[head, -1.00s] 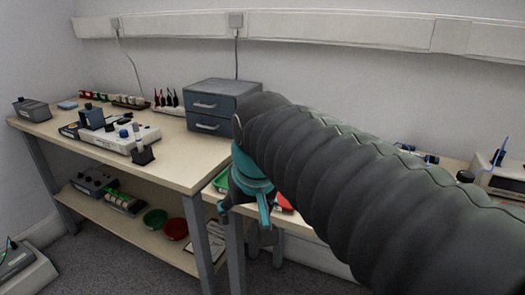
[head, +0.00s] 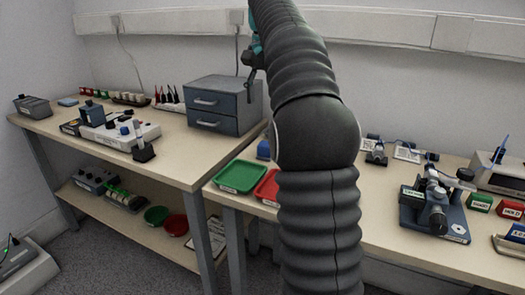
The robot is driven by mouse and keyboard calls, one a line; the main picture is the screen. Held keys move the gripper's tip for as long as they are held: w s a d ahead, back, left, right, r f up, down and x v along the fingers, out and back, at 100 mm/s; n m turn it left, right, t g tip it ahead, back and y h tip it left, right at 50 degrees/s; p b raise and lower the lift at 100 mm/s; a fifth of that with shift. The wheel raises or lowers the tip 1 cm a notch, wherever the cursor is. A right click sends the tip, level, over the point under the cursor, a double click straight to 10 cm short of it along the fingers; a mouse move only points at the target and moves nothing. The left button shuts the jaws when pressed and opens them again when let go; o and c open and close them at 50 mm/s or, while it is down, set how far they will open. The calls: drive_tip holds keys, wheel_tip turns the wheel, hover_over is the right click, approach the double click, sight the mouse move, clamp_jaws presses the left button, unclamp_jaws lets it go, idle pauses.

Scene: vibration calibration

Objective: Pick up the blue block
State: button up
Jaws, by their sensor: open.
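A small blue object (head: 263,149) stands on the right-hand bench, behind the green and red trays and partly hidden by my arm; it may be the blue block, but its full shape does not show. My gripper (head: 250,82), teal and dark, is raised in front of the wall, above the grey drawer unit in the picture. It is open, partly hidden by my arm, and apart from all these pieces.
The grey drawer unit (head: 226,104) stands at the left bench's right end. A green tray (head: 240,176) and a red tray (head: 267,187) lie on the right bench. A blue-based instrument (head: 434,212) stands farther right. Bare bench top lies before the left drawers.

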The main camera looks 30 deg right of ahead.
wheel_tip(320, 180, down, 14)
drive_tip(key=b, duration=0.5)
drive_tip(key=shift+w+d+r, duration=0.1)
drive_tip(key=shift+w, duration=0.05)
drive_tip(key=c, duration=1.1)
